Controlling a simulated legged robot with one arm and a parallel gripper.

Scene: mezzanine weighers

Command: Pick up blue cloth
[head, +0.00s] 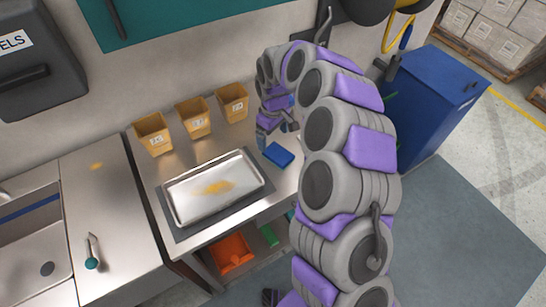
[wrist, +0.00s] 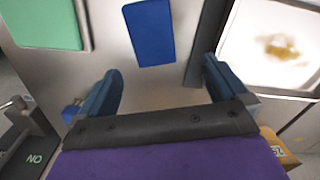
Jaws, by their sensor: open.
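The blue cloth (head: 279,154) lies flat, as a small folded rectangle, on the steel bench (head: 222,230) to the right of the tray. In the wrist view the blue cloth (wrist: 150,32) is fully visible at the upper middle, beyond my fingertips. My gripper (wrist: 162,80) is open, with nothing between its two blue fingers. In the head view my gripper (head: 270,135) is close beside the cloth on its far side, partly hidden by my arm. The cloth appears apart from both fingers.
A steel tray (head: 176,209) with a yellow-brown stain sits on a dark mat left of the cloth. Several yellow bins (head: 153,134) stand along the wall. A green flat item (wrist: 40,22) shows in the wrist view. A blue cabinet (head: 425,100) stands right.

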